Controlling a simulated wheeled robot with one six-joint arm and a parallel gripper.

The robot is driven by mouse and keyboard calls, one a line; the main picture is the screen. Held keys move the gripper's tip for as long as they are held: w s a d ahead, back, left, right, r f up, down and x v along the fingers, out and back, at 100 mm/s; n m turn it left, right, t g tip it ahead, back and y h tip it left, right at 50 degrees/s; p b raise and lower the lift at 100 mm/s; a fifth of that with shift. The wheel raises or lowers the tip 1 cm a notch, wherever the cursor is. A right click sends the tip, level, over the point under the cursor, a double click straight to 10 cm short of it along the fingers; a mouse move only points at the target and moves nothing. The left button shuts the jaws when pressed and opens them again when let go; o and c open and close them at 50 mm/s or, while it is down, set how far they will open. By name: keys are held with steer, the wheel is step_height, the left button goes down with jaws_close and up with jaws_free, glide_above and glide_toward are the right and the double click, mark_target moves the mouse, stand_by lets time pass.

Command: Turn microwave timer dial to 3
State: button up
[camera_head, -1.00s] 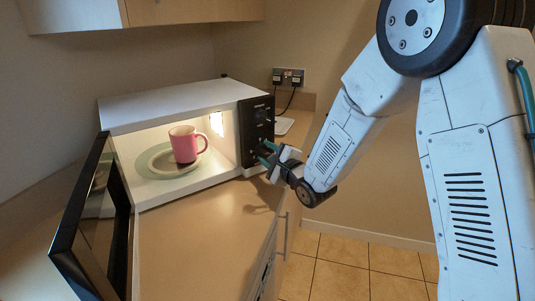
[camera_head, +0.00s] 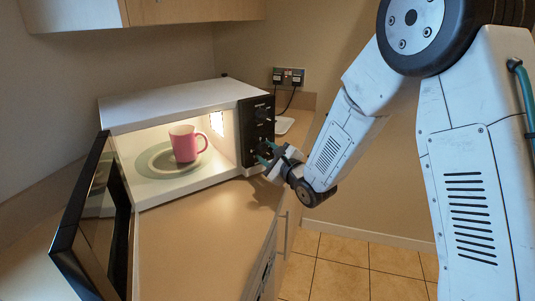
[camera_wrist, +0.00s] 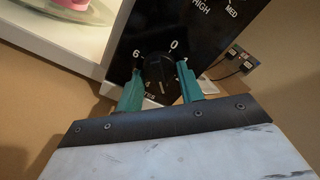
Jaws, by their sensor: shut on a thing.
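The microwave (camera_head: 180,97) stands on the counter with its door open to the left and its inside lit. Its black control panel (camera_head: 256,117) is on the right side. My gripper (camera_head: 267,152) is at the lower part of this panel. In the wrist view the black timer dial (camera_wrist: 161,76) sits between the two green fingers of my gripper (camera_wrist: 160,92), which are shut on it. Numbers 6, 0 and a 4 show around the dial; other marks are partly hidden by the fingers. I cannot tell exactly which number the dial points to.
A pink mug (camera_head: 186,143) stands on the glass plate (camera_head: 165,165) inside the microwave. The open door (camera_head: 97,220) reaches over the counter (camera_head: 190,235) at the left. Plugs sit in a wall socket (camera_head: 288,77) behind. The counter in front is clear.

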steer(key=o, duration=0.9)
steer(key=shift+o, duration=0.2)
steer(key=v, duration=0.8)
steer(key=s+d+r+n+g+h, duration=0.3)
steer(key=s+d+n+h, duration=0.1)
steer(key=s+d+n, duration=0.15)
steer(key=s+d+r+n+g+h, duration=0.3)
steer(key=s+d+n+h, duration=0.15)
steer(key=d, duration=0.25)
steer(key=s+d+r+n+g, duration=0.1)
steer(key=s+n+g, duration=0.3)
steer(key=s, duration=0.9)
steer(key=s+d+r+n+g, duration=0.1)
steer(key=s+n+g, duration=0.3)
steer(key=s, duration=1)
steer(key=d+n, duration=0.1)
steer(key=n, duration=0.2)
steer(key=shift+d+r, duration=0.4)
